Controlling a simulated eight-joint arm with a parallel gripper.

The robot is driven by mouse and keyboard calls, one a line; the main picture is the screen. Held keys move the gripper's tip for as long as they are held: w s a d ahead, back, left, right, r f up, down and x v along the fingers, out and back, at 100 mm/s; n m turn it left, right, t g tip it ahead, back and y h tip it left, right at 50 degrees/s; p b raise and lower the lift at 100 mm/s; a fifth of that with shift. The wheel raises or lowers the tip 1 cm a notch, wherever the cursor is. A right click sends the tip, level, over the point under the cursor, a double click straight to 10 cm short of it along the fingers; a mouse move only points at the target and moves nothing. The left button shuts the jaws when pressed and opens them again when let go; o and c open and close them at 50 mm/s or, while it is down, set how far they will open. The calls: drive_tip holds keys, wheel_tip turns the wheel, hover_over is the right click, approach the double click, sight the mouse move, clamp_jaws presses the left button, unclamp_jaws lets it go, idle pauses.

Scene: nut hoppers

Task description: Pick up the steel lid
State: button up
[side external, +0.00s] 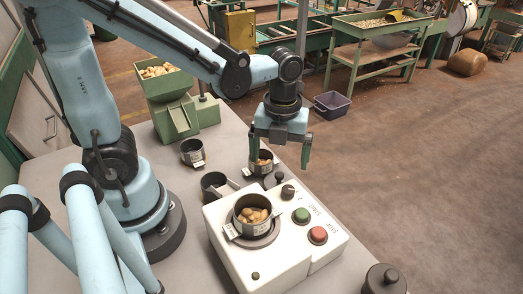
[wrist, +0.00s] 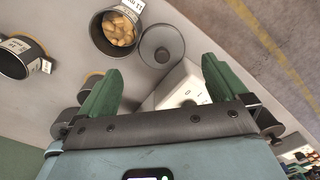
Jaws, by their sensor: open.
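The steel lid (wrist: 176,34) is a round grey disc with a central knob, lying flat on the table in the wrist view. In the side view a lid with a dark knob (side external: 280,177) shows between a nut cup and the control box, partly hidden by the box. My gripper (side external: 280,163) is open and empty above this area, fingers pointing down. In the wrist view my gripper (wrist: 162,70) has its two green fingers spread, with the lid just beyond the gap between the tips. I cannot tell the exact height above the lid.
A labelled cup of nuts (wrist: 118,32) stands close beside the lid. The white control box (side external: 318,256), with buttons and a nut-filled pot (side external: 240,220), is in front. Another cup (side external: 192,158), a green hopper (side external: 166,88) and a dark knobbed canister (side external: 384,283) stand on the table.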

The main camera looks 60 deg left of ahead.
sight(280, 174)
drive_tip(key=shift+w+d+f, duration=0.1)
drive_tip(key=shift+d+f, duration=0.05)
drive_tip(key=shift+f, duration=2.85)
drive_tip(key=c, duration=1)
